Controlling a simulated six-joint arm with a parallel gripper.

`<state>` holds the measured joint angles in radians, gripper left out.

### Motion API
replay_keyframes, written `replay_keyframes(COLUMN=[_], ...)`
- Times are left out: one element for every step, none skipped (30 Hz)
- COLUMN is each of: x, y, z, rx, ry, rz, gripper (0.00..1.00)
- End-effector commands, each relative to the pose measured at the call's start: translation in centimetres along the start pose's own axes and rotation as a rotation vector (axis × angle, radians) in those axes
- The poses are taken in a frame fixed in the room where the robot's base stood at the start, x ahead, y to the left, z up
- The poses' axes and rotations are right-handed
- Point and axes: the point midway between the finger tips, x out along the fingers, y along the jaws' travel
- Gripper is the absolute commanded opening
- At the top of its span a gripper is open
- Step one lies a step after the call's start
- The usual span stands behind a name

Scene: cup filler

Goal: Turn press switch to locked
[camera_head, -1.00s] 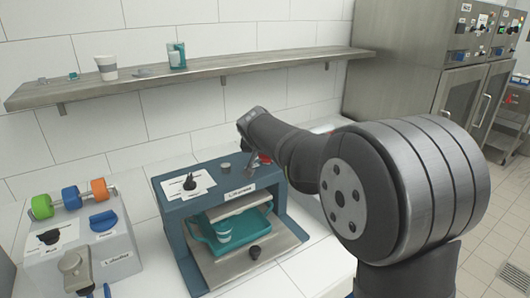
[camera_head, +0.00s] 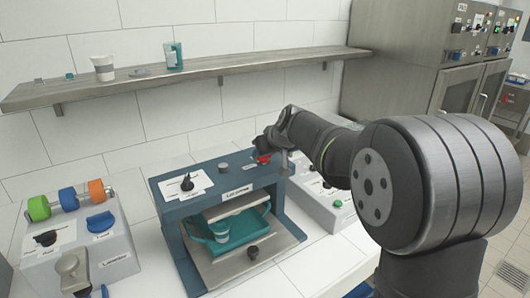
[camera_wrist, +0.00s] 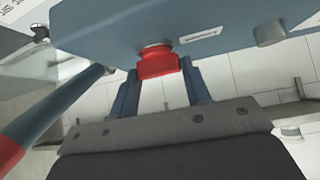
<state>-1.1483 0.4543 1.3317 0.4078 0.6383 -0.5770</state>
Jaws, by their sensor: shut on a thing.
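The blue press (camera_head: 236,187) stands on the white counter, with a black pointer switch (camera_head: 187,183) on a white card at the top left of it. A red knob (camera_head: 262,158) sits at the top right of the press. My gripper (camera_head: 269,148) is at this knob. In the wrist view the red knob (camera_wrist: 158,64) shows between the dark blue fingers of my gripper (camera_wrist: 164,82), which is shut on it. The exact contact is hard to see.
A grey control box with coloured rollers (camera_head: 68,198) stands left of the press. Another pale box (camera_head: 328,205) stands at the right, partly behind my arm. A wall shelf (camera_head: 190,77) holds cups above. Free counter lies in front of the right box.

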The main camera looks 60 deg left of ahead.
Motion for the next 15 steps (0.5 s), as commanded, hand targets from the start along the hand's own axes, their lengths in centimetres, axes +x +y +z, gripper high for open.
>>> replay_keyframes(x=[0.00,0.01,0.01,0.01,0.02,0.02,0.03,0.03,0.04,0.05,0.05,0.05,0.05,0.06,0.06], y=[0.10,0.11,0.13,0.13,0.15,0.16,0.16,0.17,0.18,0.18,0.17,0.16,0.16,0.15,0.14], z=[0.03,0.03,0.03,0.03,0.06,0.06,0.06,0.07,0.08,0.09,0.10,0.10,0.11,0.11,0.12], rx=[-0.011,-0.019,-0.029,-0.034,-0.041,-0.047,-0.051,-0.055,-0.059,-0.063,-0.065,-0.067,-0.068,-0.069,-0.070], ry=[-0.001,-0.001,-0.001,-0.001,-0.002,-0.002,-0.002,-0.002,-0.002,-0.003,-0.003,-0.003,-0.003,-0.003,-0.004], rz=[-0.012,-0.019,-0.028,-0.035,-0.040,-0.046,-0.051,-0.054,-0.058,-0.061,-0.063,-0.066,-0.067,-0.068,-0.069], gripper=[0.21,0.21,0.21,0.21,0.21,0.21,0.21,0.21,0.21,0.21,0.21,0.21,0.21,0.21,0.21])
